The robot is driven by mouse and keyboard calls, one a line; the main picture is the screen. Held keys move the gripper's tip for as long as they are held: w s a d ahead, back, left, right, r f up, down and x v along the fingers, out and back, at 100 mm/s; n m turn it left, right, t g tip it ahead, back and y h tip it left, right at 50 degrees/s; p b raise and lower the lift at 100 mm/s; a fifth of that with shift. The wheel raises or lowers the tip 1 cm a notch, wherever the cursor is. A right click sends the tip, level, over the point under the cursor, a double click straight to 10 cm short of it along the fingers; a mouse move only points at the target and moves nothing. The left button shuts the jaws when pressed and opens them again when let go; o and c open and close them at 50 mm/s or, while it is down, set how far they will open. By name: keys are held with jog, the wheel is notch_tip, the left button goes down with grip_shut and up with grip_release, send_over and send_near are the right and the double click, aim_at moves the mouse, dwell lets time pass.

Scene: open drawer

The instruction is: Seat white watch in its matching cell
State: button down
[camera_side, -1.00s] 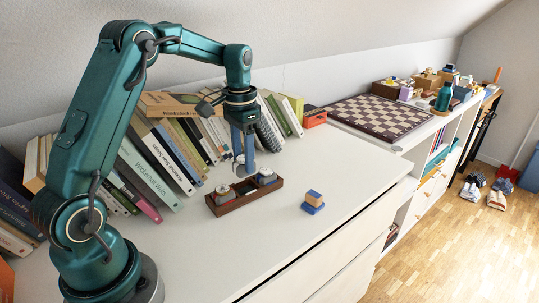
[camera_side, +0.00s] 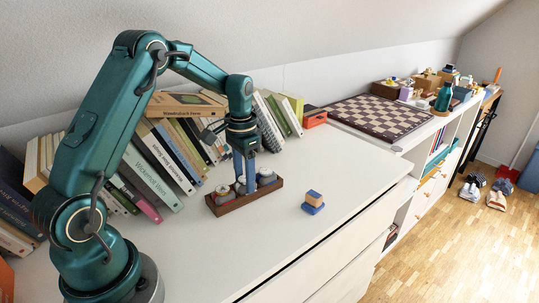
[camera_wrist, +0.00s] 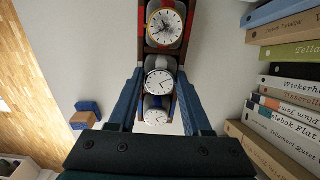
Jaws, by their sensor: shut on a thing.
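My gripper (camera_side: 245,178) points straight down over the middle of a dark wooden tray (camera_side: 247,199). In the wrist view its two blue fingers (camera_wrist: 160,78) are shut on the white watch (camera_wrist: 159,83), which has a white dial, dark hands and a grey cushion. The held watch (camera_side: 240,186) is at the tray's middle cell, low between its neighbours; whether it touches the cell floor is hidden. A gold-rimmed watch (camera_wrist: 165,27) lies in a red-walled end cell. Another white-dialled watch (camera_wrist: 156,115) lies at the opposite end, partly hidden by my gripper.
A block with orange top and blue base (camera_side: 314,201) stands right of the tray. A row of books (camera_side: 165,165) lines the wall behind. A chessboard (camera_side: 382,117) lies farther back. The white top's front is clear.

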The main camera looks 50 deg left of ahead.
jog(key=shift+f, duration=0.7)
jog(key=shift+c, duration=1.7)
grip_release()
notch_tip(320, 180, up, 13)
jog(key=s+d+r+t, duration=0.3)
jog(key=s+d+r, duration=0.2)
jog(key=s+d, duration=0.25)
jog(key=s+d+f+t, duration=0.2)
jog(key=s+d+f, duration=0.2)
jog(key=s, duration=0.5)
jog(key=shift+d+t, duration=0.3)
jog(key=shift+d, duration=0.85)
